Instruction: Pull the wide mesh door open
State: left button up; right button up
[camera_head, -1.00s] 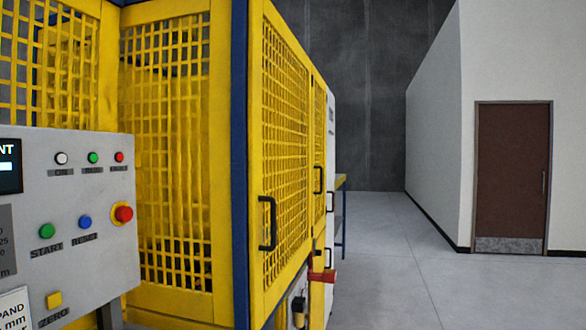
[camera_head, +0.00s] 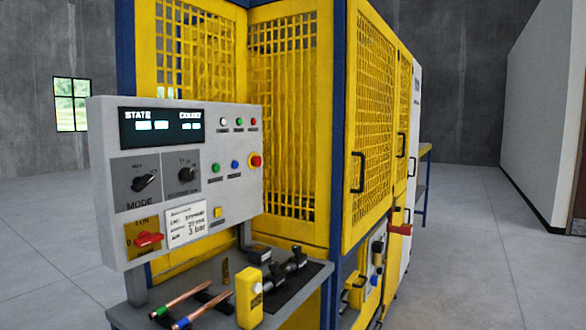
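The wide yellow mesh door (camera_head: 372,110) is on the right side of the yellow and blue machine, seen at a slant. It looks closed in its frame. A black bar handle (camera_head: 358,172) stands upright near its left edge, low on the door. A second black handle (camera_head: 401,144) shows farther along, on a narrower mesh panel (camera_head: 404,95). Neither of my grippers is in view, and nothing touches the door.
A grey control panel (camera_head: 180,170) stands at the left front, above a bench (camera_head: 215,310) with copper tubes (camera_head: 190,298) and a yellow block (camera_head: 249,297). A red part (camera_head: 400,230) juts out below the door. The floor (camera_head: 465,270) to the right is clear.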

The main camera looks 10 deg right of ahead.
aim_at(353, 233)
jog(key=z, duration=1.3)
jog(key=i, duration=1.05)
jog(key=u, duration=0.8)
jog(key=i, duration=0.8)
jog(key=u, duration=0.8)
